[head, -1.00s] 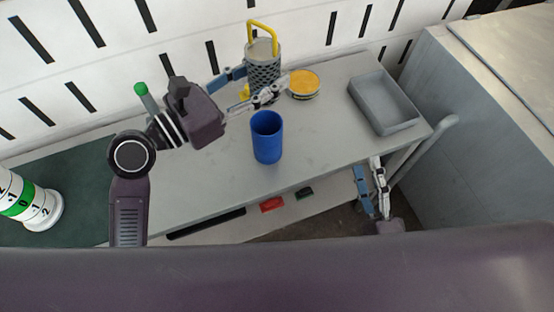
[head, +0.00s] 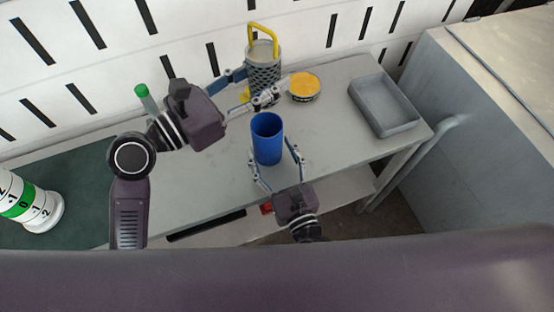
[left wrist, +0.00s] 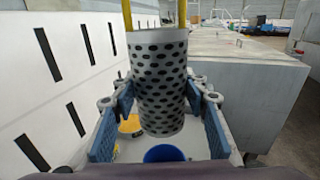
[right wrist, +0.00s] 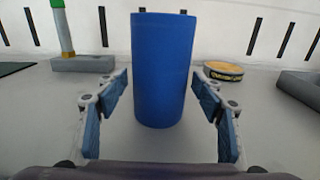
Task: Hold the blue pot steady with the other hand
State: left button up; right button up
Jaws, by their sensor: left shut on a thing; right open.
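The blue pot (head: 267,140) stands upright on the grey table. It fills the middle of the right wrist view (right wrist: 160,70), and its top shows at the bottom of the left wrist view (left wrist: 164,153). My right gripper (head: 276,164) is open, with one finger on each side of the pot. A gap shows between each finger and the pot in the right wrist view. My left gripper (head: 254,91) is shut on a grey perforated cylinder (head: 263,72) with a yellow handle, behind the pot. The cylinder also shows in the left wrist view (left wrist: 158,85).
A yellow-topped round tin (head: 304,86) stands right of the perforated cylinder. A grey tray (head: 384,104) lies at the table's right end, beside a large grey cabinet (head: 480,110). Red (head: 266,208) items lie on a lower shelf.

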aim_at(263, 132)
jog(key=x, duration=0.8)
jog(key=shift+w+f, duration=0.1)
jog(key=shift+w, duration=0.1)
jog(key=shift+c, duration=0.6)
jog(key=c, duration=1.4)
